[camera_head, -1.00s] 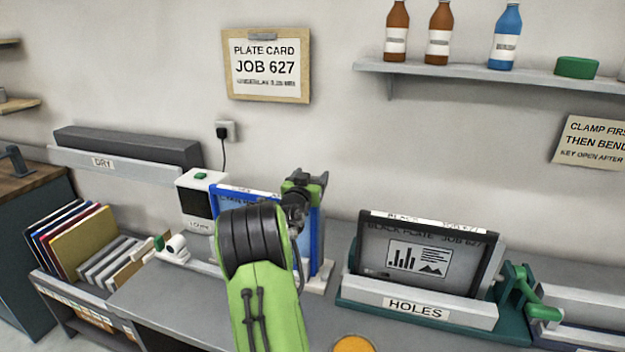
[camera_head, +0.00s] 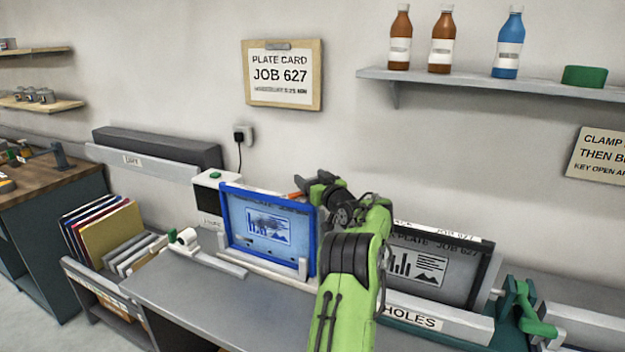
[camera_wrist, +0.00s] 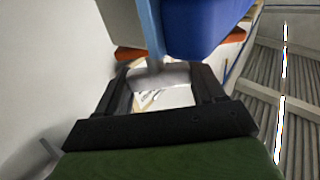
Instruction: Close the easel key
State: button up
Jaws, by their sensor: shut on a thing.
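The easel (camera_head: 264,262) stands on the bench with a blue-framed plate (camera_head: 268,230) upright on it. An orange piece (camera_head: 297,195), which looks like the easel key, shows at the top right of the blue frame beside my gripper (camera_head: 322,184). In the wrist view my gripper (camera_wrist: 163,85) has a grey rounded part (camera_wrist: 160,75) between its dark fingers. Orange (camera_wrist: 130,53) shows beside the fingertips, and the blue frame (camera_wrist: 205,28) is just beyond them. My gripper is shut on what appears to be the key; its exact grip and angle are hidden.
Right of the easel, a dark-framed plate (camera_head: 430,267) stands in the HOLES fixture (camera_head: 410,318), partly behind my arm. A green clamp lever (camera_head: 530,312) is at its right. A white boxed device (camera_head: 208,205) stands left. The bench front (camera_head: 200,300) is clear.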

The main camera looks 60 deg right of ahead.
aim_at(312, 178)
jog(key=shift+r+n+t+y+p, duration=0.25)
jog(key=shift+n+t+y+p, duration=0.55)
jog(key=shift+y+p, duration=0.85)
jog(key=shift+n+p, duration=0.3)
jog(key=shift+p, duration=0.45)
jog(key=shift+f+n+y+p, duration=0.15)
jog(key=shift+n+y+p, duration=0.35)
jog(key=shift+p, duration=0.65)
jog(key=o, duration=1.4)
notch_tip(312, 178, up, 10)
jog(key=p, duration=0.5)
